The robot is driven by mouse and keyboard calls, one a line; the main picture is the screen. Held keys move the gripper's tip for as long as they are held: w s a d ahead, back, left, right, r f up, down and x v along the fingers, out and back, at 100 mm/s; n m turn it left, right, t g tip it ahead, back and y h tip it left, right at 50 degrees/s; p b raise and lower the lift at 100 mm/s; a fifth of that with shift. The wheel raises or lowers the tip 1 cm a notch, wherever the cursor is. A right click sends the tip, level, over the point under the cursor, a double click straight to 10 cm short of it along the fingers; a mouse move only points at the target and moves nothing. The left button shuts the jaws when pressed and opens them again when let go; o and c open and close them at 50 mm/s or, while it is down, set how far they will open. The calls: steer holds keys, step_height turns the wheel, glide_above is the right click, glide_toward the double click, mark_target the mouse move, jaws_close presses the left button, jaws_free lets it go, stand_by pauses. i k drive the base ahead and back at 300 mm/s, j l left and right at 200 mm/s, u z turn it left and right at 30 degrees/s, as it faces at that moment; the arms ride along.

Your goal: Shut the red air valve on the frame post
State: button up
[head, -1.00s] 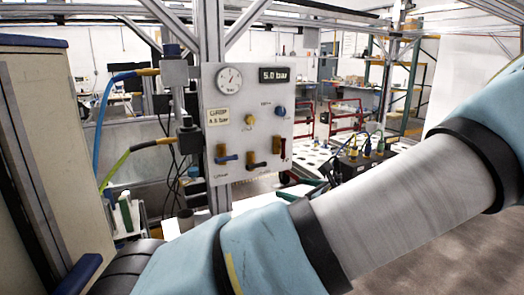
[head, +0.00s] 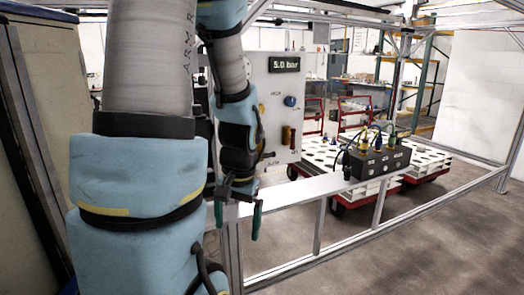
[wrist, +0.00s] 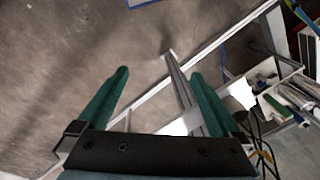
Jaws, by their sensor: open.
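A white valve panel (head: 274,88) hangs on the frame post, its left part hidden behind my arm. A narrow red valve handle (head: 293,138) stands upright near the panel's lower right edge, beside a brass valve body (head: 286,135). My gripper (head: 238,211) points down, below and left of the red handle and apart from it. Its green fingers are spread with nothing between them. In the wrist view my gripper (wrist: 160,74) is also open and empty above floor and frame rails; the red valve does not show there.
A display reading 5.0 bar (head: 284,64) and a blue knob (head: 290,101) are on the panel. A pale rail (head: 305,187) runs near my gripper. A black connector box (head: 378,163) with cables stands on the right. White trays on red carts (head: 428,160) stand behind; floor lies open at right.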

mark_target(293, 130)
steer(key=i+l, duration=0.15)
steer(key=l, duration=0.25)
steer(key=i+l, duration=0.1)
steer(key=l, duration=0.35)
steer(key=i+l+u, duration=0.1)
steer(key=l+u, duration=0.9)
steer(key=l, duration=0.25)
